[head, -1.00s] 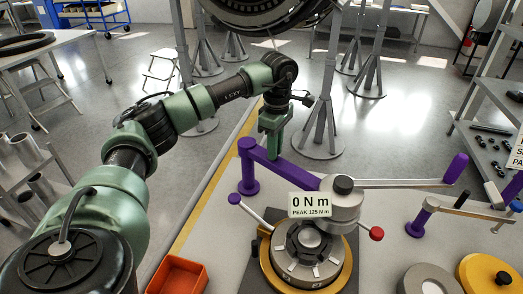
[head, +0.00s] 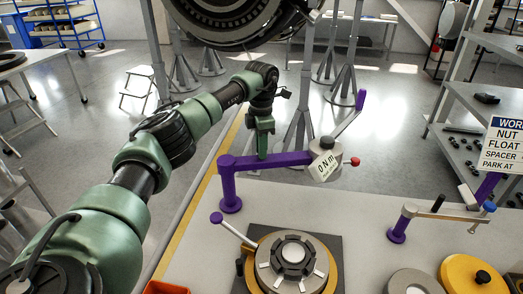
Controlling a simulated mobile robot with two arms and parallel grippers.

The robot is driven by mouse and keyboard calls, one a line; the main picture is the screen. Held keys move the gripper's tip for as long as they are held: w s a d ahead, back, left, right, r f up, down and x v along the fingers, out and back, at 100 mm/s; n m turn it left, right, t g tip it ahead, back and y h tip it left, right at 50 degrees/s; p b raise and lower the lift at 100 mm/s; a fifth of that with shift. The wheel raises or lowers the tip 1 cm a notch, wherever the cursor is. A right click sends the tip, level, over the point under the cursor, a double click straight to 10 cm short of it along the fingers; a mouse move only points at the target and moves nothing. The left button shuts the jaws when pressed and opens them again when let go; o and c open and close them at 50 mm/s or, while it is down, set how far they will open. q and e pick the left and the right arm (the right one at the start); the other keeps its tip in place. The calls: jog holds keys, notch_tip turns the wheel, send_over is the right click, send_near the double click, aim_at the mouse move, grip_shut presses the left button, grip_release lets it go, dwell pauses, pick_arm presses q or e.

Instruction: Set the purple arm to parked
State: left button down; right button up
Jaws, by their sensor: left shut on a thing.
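The purple arm (head: 290,159) stands on a post at the far left of the white bench (head: 340,215). It reaches right to a grey head (head: 326,145) with a tilted "0 N m" display (head: 325,166), a red knob and a long handle with a purple grip. The head is beyond the gold-rimmed fixture (head: 292,262), not over it, near or past the bench's far edge. My left gripper (head: 263,154) points down and is shut on the purple arm's bar between post and head; its fingertips are partly hidden. My right gripper is not in view.
A lever with a purple knob (head: 216,217) sticks out left of the fixture. A second purple post (head: 398,230) with a smaller arm stands at right, near a worded sign (head: 501,146). Grey and yellow discs (head: 474,274) lie front right. An orange bin (head: 166,288) is front left. Grey stands rise behind.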

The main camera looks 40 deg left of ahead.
pick_arm(q)
jog(key=shift+a+r, duration=0.1)
dwell(0.5)
jog(key=c, duration=1.4)
grip_release()
jog(key=shift+w, duration=0.1)
jog(key=shift+o, duration=0.2)
jog(key=shift+r, duration=0.25)
notch_tip(320, 180, up, 7)
jog(key=shift+r+b, duration=0.1)
jog(key=shift+b, duration=1.05)
